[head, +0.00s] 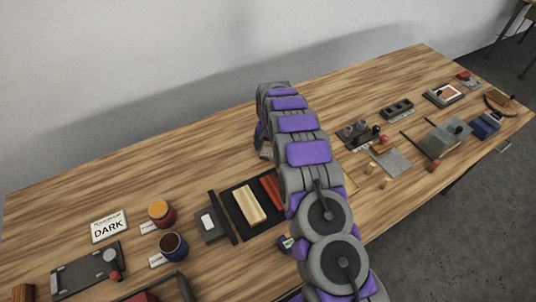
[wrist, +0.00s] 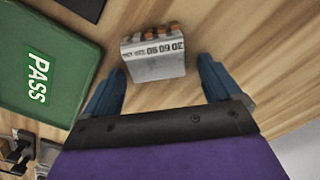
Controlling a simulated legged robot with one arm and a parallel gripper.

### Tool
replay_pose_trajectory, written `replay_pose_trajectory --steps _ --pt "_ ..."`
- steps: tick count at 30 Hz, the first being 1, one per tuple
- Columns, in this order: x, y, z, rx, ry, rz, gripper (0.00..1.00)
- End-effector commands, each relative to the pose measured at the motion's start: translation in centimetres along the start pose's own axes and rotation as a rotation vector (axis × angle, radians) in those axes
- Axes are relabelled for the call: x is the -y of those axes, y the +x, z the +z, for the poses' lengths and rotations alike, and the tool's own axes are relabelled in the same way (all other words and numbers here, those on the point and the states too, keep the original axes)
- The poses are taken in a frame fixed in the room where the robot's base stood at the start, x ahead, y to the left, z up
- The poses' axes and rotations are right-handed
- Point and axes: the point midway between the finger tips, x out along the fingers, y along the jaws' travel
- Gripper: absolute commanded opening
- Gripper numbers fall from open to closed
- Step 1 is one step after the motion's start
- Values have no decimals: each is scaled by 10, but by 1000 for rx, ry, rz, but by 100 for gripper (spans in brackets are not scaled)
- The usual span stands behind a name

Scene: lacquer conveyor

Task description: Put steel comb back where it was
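A grey metal block with a notched edge and numbers along it, seemingly the steel comb (wrist: 156,66), shows in the wrist view near the top middle. It appears to rest on the wooden table. Orange-brown shapes show at its notched edge. My gripper (wrist: 162,70) is open, with one blue finger on each side of the block and a visible gap to each finger. In the head view my arm hides the block, and the gripper is mostly hidden behind the arm.
A green PASS tray or panel (wrist: 45,62) lies left of the gripper in the wrist view. In the head view, a black mat (head: 263,230) with wooden strips, two jars (head: 162,214) and a DARK card (head: 109,227) lie left of the arm. Several tools crowd the right. The table's back left is clear.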

Motion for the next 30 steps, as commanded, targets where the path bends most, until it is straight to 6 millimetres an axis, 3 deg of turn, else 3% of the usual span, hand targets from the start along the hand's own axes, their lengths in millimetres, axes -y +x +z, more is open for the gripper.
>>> replay_pose_trajectory --steps 2,21,30 --pt "0 0 0 0 0 0 83" --pt "0 0 0 0 1 0 23" --pt "0 -6 0 -1 1 -1 23"
